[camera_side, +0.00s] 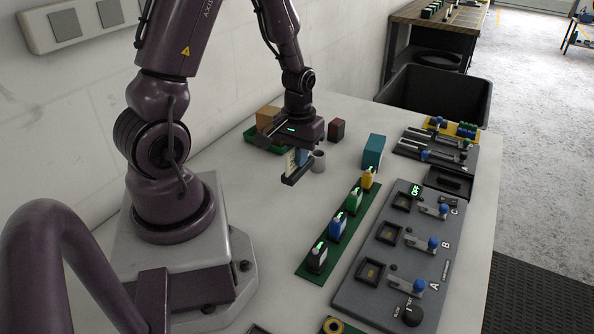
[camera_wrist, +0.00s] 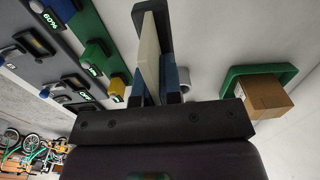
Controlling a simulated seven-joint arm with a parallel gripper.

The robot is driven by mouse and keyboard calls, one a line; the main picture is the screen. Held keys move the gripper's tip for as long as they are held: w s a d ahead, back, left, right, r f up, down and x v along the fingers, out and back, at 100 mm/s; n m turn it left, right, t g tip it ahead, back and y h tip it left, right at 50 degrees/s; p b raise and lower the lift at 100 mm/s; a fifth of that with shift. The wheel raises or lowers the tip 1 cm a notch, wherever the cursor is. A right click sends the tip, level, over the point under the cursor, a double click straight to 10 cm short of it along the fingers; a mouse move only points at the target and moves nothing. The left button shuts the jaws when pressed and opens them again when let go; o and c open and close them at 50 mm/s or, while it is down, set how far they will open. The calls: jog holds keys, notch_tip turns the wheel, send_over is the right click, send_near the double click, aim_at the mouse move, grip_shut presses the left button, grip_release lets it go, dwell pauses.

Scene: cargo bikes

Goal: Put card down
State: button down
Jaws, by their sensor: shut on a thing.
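My gripper (camera_side: 298,155) hangs over the white table, left of the grey cup. It is shut on a thin cream card (camera_side: 290,162), which stands edge-on between the fingers. In the wrist view the card (camera_wrist: 149,48) shows between two blue finger parts, and my gripper (camera_wrist: 154,88) is at the picture's middle. A black angled piece (camera_side: 298,175) lies at the card's lower end, and it also shows beyond the card in the wrist view (camera_wrist: 164,22). I cannot tell whether the card touches this piece or the table.
The grey cup (camera_side: 318,161) stands close to the gripper's right. A green tray (camera_side: 251,139) with a cardboard box (camera_side: 268,115) is behind. A row of coloured batteries (camera_side: 337,229) and a grey control panel (camera_side: 380,286) are at right. The table in front of the gripper is clear.

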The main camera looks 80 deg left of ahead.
jog(key=shift+s+a+r, duration=0.15)
jog(key=shift+r, duration=0.2)
jog(key=s+a+f+n, duration=0.1)
jog(key=s+a+n, duration=1)
jog(key=n, duration=0.7)
jog(key=shift+f, duration=4.1)
jog(key=shift+f, duration=0.1)
jog(key=c, duration=1.3)
grip_release()
